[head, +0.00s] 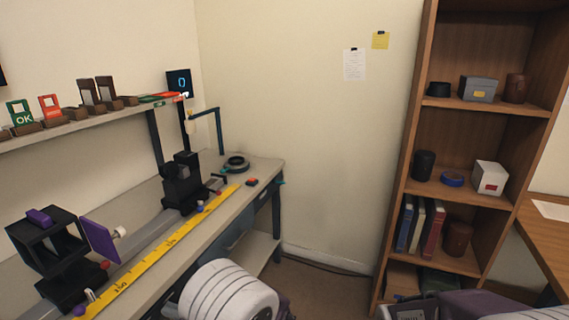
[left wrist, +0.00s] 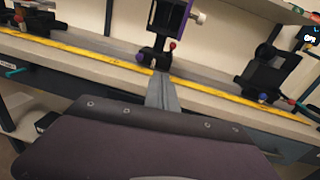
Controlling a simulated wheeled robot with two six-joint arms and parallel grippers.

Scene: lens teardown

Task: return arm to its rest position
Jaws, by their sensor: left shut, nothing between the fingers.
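My left gripper (left wrist: 161,80) shows in the left wrist view as narrow grey fingers, shut together with nothing between them. Its tips appear in front of the workbench (left wrist: 215,101), below the yellow scale strip (left wrist: 100,60) in the picture. I cannot tell how far the tips are from the bench edge. In the head view a white rounded link of my left arm (head: 230,293) shows at the bottom, beside the bench front; the fingers are not clear there. My right gripper is not in view.
The bench carries a black holder with a purple plate (head: 100,236), a second black holder (head: 182,184) and a dark ring (head: 236,163). A shelf (head: 70,127) with tags runs above. A wooden bookcase (head: 408,150) stands right. Floor between is clear.

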